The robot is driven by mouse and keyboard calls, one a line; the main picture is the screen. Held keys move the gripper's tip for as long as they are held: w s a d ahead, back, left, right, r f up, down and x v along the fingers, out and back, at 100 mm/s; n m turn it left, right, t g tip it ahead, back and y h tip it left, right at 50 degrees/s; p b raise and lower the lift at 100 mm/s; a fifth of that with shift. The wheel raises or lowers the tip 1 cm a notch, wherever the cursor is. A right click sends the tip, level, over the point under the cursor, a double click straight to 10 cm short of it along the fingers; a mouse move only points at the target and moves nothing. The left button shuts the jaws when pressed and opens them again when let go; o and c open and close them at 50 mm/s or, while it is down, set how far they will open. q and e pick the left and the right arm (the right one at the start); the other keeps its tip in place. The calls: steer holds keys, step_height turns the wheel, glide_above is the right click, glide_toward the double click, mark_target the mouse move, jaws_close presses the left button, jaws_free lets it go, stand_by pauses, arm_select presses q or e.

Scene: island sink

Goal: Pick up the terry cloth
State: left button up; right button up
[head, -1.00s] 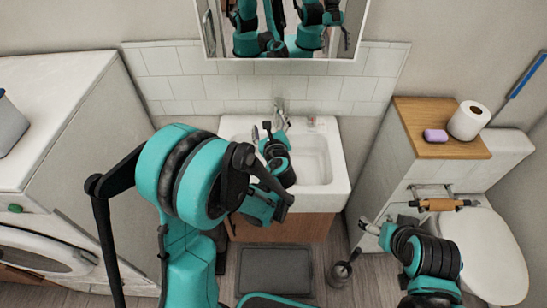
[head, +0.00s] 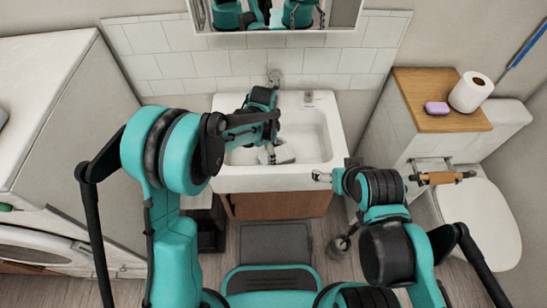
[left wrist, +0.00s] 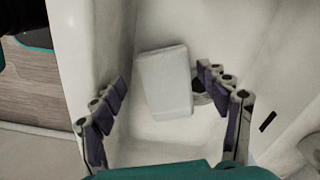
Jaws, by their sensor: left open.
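The terry cloth (left wrist: 166,82) shows in the left wrist view as a pale, folded block on the basin floor. In the head view it shows as a whitish patch (head: 284,153), partly hidden by my left gripper (head: 268,153). My left gripper is open, with its purple-padded fingers on either side of the cloth in the left wrist view. The right fingers are very close to it; I cannot tell if they touch. My right gripper (head: 322,176) is in front of the sink's front edge, too small to read.
The white sink (head: 275,181) has raised walls around the cloth, with a faucet (head: 275,78) behind. A wooden shelf (head: 438,118) at right holds a purple soap (head: 437,108) and a paper roll (head: 470,92). A washing machine (head: 45,243) stands at left.

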mark_target(266, 159)
arm_select(q)
steer(key=f+b, duration=0.1)
steer(key=f, duration=0.2)
steer(key=f+b, duration=0.1)
steer(key=f, duration=0.1)
steer(key=shift+w+d+f+b, duration=0.15)
steer(key=shift+w+f+b, duration=0.1)
steer(key=shift+w+b, duration=0.1)
steer(key=shift+r, duration=0.1)
arm_select(e)
step_height(266, 159, down, 3)
steer(key=shift+r, duration=0.1)
arm_select(q)
steer(key=shift+s, duration=0.1)
steer(key=c, duration=1)
